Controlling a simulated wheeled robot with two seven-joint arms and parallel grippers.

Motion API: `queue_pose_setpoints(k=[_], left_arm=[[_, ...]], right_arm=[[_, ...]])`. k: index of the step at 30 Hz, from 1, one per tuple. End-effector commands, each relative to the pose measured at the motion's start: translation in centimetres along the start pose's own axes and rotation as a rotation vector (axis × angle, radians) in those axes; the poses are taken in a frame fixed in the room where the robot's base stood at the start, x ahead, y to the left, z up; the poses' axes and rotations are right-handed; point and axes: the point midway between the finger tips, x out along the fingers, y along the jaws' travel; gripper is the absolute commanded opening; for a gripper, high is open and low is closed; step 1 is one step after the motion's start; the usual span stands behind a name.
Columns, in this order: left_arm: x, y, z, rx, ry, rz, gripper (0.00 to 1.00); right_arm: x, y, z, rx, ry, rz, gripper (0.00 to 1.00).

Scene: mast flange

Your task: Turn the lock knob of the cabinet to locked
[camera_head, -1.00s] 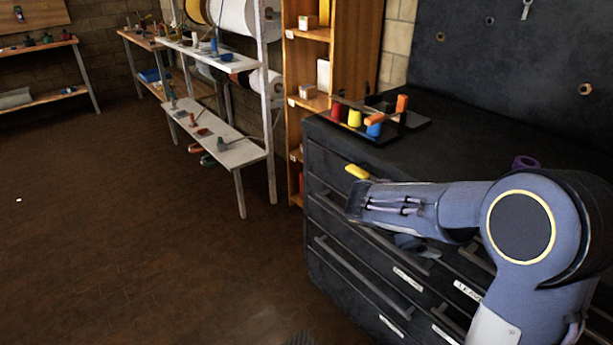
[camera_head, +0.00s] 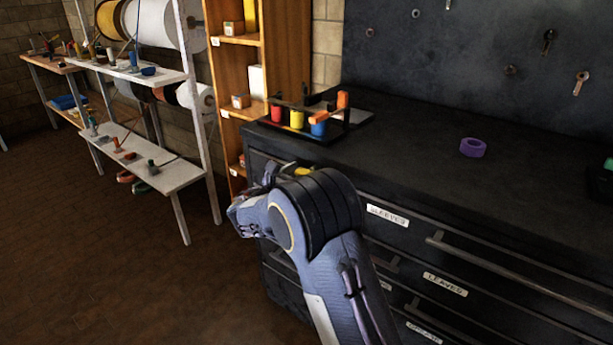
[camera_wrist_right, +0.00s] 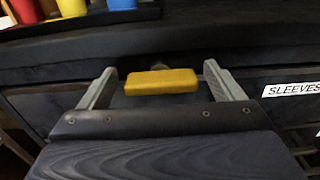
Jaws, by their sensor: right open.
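The cabinet (camera_head: 470,215) is black, with several labelled drawers. Its yellow lock knob shows in the right wrist view (camera_wrist_right: 162,82) as a bar lying nearly level at the top of the cabinet front. In the head view only a bit of the yellow knob (camera_head: 303,171) shows above my right arm. My right gripper (camera_wrist_right: 160,70) is open, with one finger on each side of the knob and visible gaps between them and the bar. The knob's base is hidden behind the bar. My left gripper is in neither view.
A black rack (camera_head: 350,121) with red, yellow and blue pots stands on the cabinet top, near the knob. A purple ring (camera_head: 472,147) lies farther right. A wooden shelf (camera_head: 236,75) stands left of the cabinet.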

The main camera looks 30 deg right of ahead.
Motion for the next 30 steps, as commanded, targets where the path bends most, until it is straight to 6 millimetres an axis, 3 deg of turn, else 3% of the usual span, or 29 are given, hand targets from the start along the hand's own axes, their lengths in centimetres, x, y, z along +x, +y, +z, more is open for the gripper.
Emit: queue_pose_setpoints(k=[10, 20, 30], left_arm=[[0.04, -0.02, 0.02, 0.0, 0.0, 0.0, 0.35], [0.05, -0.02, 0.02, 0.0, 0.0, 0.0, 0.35], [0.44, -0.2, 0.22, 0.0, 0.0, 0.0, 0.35]], right_arm=[[0.56, -0.02, 0.02, 0.0, 0.0, 0.0, 0.87], [0.54, -0.03, 0.0, 0.0, 0.001, 0.0, 0.44], [0.51, -0.03, -0.14, 0.047, 0.001, 0.0, 0.43]])
